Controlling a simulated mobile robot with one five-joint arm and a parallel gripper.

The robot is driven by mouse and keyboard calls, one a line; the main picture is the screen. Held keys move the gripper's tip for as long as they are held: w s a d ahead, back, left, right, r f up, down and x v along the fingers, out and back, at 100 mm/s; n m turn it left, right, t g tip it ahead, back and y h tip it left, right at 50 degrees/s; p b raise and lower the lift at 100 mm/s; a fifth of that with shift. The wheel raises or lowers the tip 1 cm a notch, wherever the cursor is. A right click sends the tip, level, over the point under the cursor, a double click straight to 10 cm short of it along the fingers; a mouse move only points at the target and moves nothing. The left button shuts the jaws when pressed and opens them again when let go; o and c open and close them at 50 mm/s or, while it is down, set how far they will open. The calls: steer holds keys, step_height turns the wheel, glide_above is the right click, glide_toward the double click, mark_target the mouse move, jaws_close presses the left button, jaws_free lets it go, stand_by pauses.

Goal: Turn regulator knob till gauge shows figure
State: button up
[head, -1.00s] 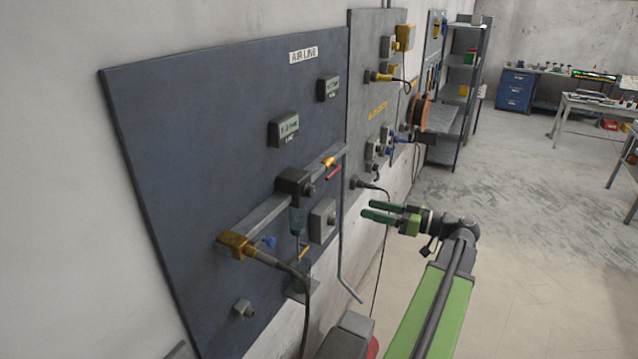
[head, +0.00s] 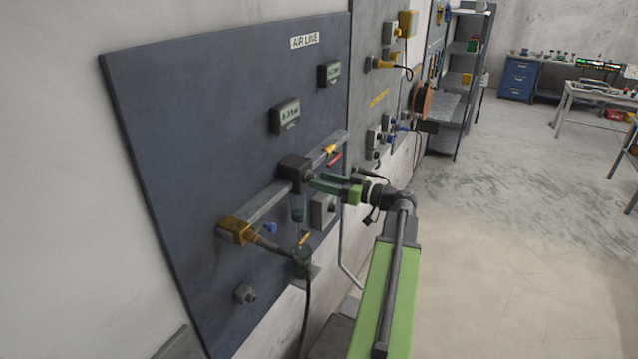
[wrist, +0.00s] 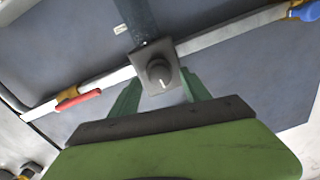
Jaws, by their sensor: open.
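The regulator is a dark block (head: 295,172) on the grey pipe of the blue-grey "AIR LINE" panel (head: 190,120). Its round dark knob (wrist: 159,73) with a pale pointer mark faces my wrist camera. In the head view the fingers partly cover the knob. My gripper (head: 318,183) is open in front of the regulator. In the wrist view its green fingers stand apart on either side of the block, with the knob between them. I cannot tell whether they touch. A gauge display (head: 286,115) sits above the regulator and a second display (head: 329,74) higher right. Their figures are too small to read.
A red-handled valve (wrist: 77,101) is on the pipe beside the regulator. A yellow fitting (head: 237,231) with a black hose is at the pipe's left end. A grey box (head: 323,211) sits just below my gripper. The floor (head: 500,230) to the right is open.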

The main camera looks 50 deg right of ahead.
steer(key=shift+w+a, duration=0.1)
steer(key=shift+w, duration=0.3)
